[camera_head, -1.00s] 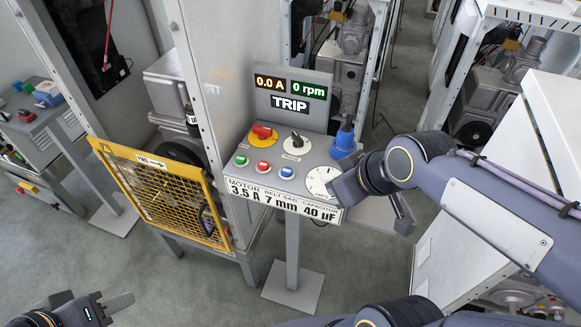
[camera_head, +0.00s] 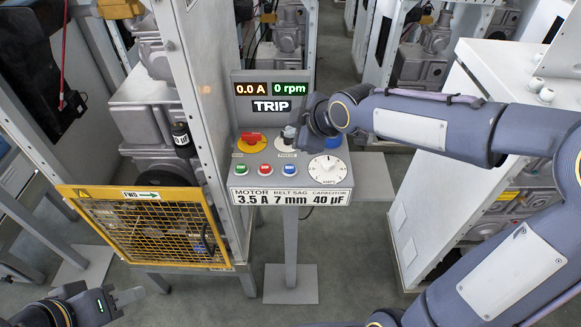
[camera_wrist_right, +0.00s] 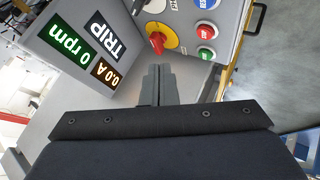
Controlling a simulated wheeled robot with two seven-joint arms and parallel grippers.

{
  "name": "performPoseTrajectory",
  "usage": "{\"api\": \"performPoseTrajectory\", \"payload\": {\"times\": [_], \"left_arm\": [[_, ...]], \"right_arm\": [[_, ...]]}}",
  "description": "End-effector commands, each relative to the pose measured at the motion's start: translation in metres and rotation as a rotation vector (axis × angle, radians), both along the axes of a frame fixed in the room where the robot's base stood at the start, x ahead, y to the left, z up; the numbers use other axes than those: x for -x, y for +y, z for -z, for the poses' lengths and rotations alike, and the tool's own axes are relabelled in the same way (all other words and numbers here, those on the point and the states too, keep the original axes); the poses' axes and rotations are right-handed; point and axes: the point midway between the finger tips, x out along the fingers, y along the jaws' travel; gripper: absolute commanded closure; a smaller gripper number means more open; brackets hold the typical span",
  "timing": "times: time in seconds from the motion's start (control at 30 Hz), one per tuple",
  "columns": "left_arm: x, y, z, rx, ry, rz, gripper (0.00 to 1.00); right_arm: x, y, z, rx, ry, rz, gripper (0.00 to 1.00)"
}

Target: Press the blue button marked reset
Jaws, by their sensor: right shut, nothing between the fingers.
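The blue button (camera_head: 289,170) is the right one of three push buttons on the sloping grey panel (camera_head: 371,180). It also shows at the top edge of the right wrist view (camera_wrist_right: 206,4); its marking is too small to read surely. My right gripper (camera_head: 294,134) is shut and empty, over the upper part of the panel near the black selector knob, up from the blue button. In the right wrist view its fingers (camera_wrist_right: 158,72) point toward the red switch and are apart from the blue button. My left gripper (camera_head: 128,296) is low at the left, away from the panel; its opening is unclear.
Beside the blue button are a red button (camera_head: 264,171), a green button (camera_head: 241,172) and a white dial (camera_head: 327,170). A red switch on yellow (camera_head: 251,138) sits above them. The display (camera_head: 272,105) reads TRIP. A yellow mesh guard (camera_head: 150,230) stands left.

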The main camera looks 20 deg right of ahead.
Motion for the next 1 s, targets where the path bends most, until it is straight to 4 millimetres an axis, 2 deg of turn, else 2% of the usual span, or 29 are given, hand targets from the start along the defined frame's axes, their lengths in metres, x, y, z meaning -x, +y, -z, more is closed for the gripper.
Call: {"api": "performPoseTrajectory", "payload": {"times": [0.27, 0.7, 0.83, 1.0], "left_arm": [[0.0, 0.0, 0.014, 0.0, 0.0, 0.0, 0.64], [0.0, 0.0, 0.066, 0.0, 0.0, 0.0, 0.64], [0.0, 0.0, 0.074, 0.0, 0.0, 0.0, 0.64], [0.0, 0.0, 0.075, 0.0, 0.0, 0.0, 0.64]], "right_arm": [[0.0, 0.0, 0.017, -0.001, 0.002, 0.001, 1.0], [0.001, 0.0, 0.078, 0.0, 0.002, 0.0, 1.0], [0.0, 0.0, 0.087, -0.001, 0.001, 0.0, 1.0], [0.0, 0.0, 0.089, -0.001, 0.001, 0.0, 1.0]]}}
